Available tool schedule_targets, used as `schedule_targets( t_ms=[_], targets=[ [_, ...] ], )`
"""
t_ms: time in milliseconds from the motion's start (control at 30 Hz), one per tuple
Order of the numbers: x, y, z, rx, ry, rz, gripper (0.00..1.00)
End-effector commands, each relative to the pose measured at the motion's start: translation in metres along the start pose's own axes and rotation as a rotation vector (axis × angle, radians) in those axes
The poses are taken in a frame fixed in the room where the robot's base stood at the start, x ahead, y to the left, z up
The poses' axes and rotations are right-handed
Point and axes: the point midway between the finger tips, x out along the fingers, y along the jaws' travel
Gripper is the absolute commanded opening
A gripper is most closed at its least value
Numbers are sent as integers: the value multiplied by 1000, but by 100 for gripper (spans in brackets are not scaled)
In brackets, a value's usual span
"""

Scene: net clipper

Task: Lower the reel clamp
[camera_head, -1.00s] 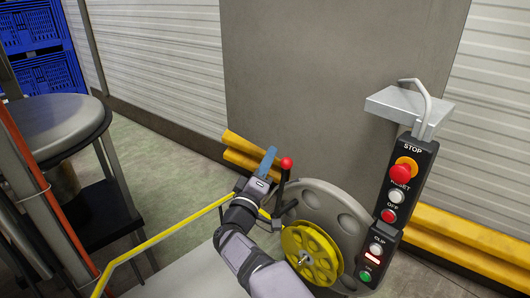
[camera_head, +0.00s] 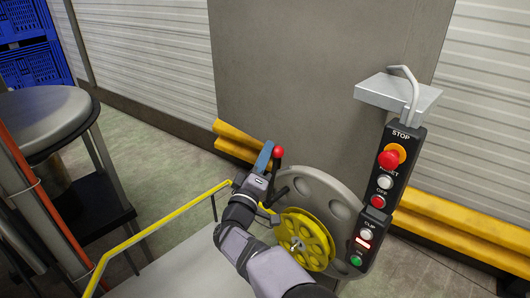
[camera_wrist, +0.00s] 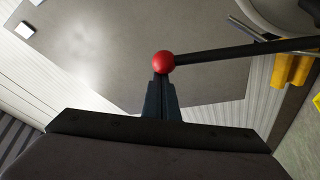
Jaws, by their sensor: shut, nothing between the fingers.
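The reel clamp's lever is a dark bar with a red ball knob (camera_head: 277,152) on its end, beside the reel. In the head view it stands roughly upright, its lower part partly hidden behind my gripper (camera_head: 265,157). My gripper is shut and empty, its bluish fingers pointing up just left of the knob. In the wrist view the red knob (camera_wrist: 163,62) sits right at the tips of my shut gripper (camera_wrist: 160,90), and the black lever (camera_wrist: 240,50) runs off to the right. I cannot tell whether the fingertips touch the knob. The grey reel disc (camera_head: 343,190) carries a yellow wheel (camera_head: 318,253).
A control panel (camera_head: 404,150) with a red STOP button stands right of the reel, under a grey bracket (camera_head: 385,92). A yellow rail (camera_head: 150,237) runs left of my arm. A round-topped stand (camera_head: 45,115) is at left. Yellow wall barriers (camera_head: 465,240) lie behind.

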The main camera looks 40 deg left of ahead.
Motion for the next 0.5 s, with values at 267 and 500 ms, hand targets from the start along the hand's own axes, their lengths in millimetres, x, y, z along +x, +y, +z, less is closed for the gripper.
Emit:
schedule_targets(
  t_ms=[267, 500],
  targets=[
    [-14, 5, 27, 96, -1, 54, 0],
    [-34, 12, 63, 240, -2, 133, 0]
  ],
)
